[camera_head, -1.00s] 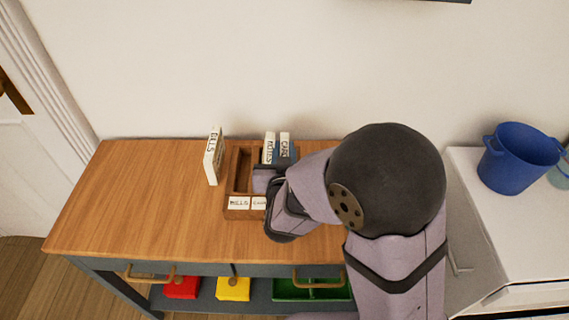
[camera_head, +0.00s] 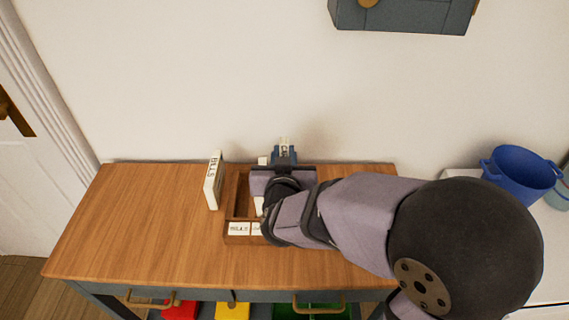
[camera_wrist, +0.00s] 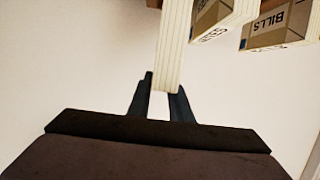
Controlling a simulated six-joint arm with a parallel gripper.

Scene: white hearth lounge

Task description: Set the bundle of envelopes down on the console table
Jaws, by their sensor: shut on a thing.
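My gripper (camera_head: 284,160) is shut on a white bundle of envelopes (camera_head: 285,145) near the back of the wooden console table (camera_head: 140,220). The bundle stands up from the jaws; its label is too small to read surely. In the wrist view, the gripper (camera_wrist: 160,103) has a finger on each side of the pale, layered bundle (camera_wrist: 176,45). A wooden organizer (camera_head: 240,240) with labelled front slots lies under my arm, partly hidden. A bundle marked BILLS (camera_head: 213,180) stands upright on the table just left of the organizer; it also shows in the wrist view (camera_wrist: 285,22).
Another white bundle top (camera_head: 263,160) shows left of my gripper. The table's left half is bare. A wall is close behind. A blue bucket (camera_head: 522,172) stands on a white surface at right. A grey-blue wall box (camera_head: 402,14) hangs above.

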